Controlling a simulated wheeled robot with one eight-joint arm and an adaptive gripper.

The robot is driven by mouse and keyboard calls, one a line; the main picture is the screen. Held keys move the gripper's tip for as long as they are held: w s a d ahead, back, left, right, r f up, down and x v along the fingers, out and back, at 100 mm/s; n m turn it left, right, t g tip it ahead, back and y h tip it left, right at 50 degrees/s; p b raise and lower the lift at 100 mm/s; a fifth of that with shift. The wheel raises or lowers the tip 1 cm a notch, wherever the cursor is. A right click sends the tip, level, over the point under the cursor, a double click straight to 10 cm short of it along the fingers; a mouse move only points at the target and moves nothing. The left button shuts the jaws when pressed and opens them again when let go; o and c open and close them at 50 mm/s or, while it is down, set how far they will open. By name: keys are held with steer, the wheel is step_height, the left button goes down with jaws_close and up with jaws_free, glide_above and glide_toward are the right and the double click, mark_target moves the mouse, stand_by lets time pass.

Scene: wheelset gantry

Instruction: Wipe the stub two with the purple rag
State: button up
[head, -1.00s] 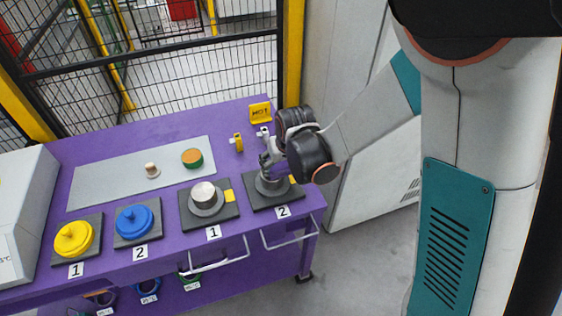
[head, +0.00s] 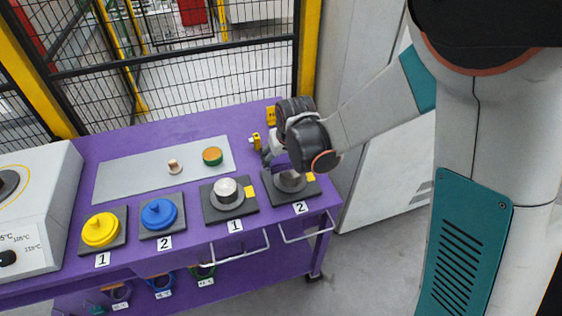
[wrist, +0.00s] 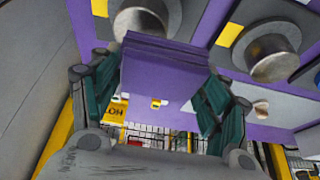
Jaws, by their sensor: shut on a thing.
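Stub two (head: 291,181) is a grey metal cylinder on a flanged dark plate, behind the right-hand label 2 on the purple table. It also shows at the top of the wrist view (wrist: 142,20), partly hidden by the rag. The purple rag (wrist: 160,75) is a folded block between the two green fingers of my gripper (wrist: 160,92). My gripper (head: 275,159) is shut on the rag, just above and behind stub two in the head view. I cannot tell whether the rag touches the stub.
Stub one (head: 226,191) stands on its plate to the left. Further left are a blue lid (head: 159,214) and a yellow lid (head: 100,229). A grey mat (head: 130,175) holds an orange-green tin (head: 212,156) and a small knob (head: 174,166). A mesh fence stands behind.

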steer(key=shift+r+p, duration=1.3)
steer(key=shift+r, duration=0.95)
steer(key=shift+f, duration=0.1)
